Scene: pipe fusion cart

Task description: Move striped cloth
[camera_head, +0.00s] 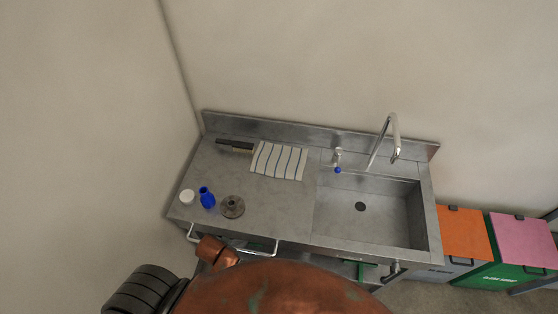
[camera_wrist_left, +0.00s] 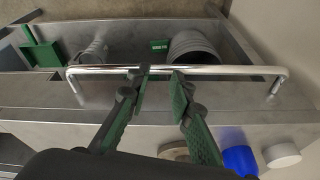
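The striped cloth (camera_head: 278,161), white with dark blue-grey stripes, lies flat on the steel counter (camera_head: 262,196), left of the sink and near the back edge. It does not show in the left wrist view. In the left wrist view my left gripper (camera_wrist_left: 160,80) has its two green-padded fingers apart with nothing held between them. The fingertips overlap a chrome bar handle (camera_wrist_left: 215,71) on the counter's front; I cannot tell whether they touch it. My left gripper's fingers are not visible in the head view. My right gripper shows in neither view.
A dark-handled brush (camera_head: 235,146) lies at the cloth's left. The sink (camera_head: 375,215) and tall faucet (camera_head: 391,140) are right. Orange (camera_head: 464,234) and pink (camera_head: 522,238) bins stand beyond.

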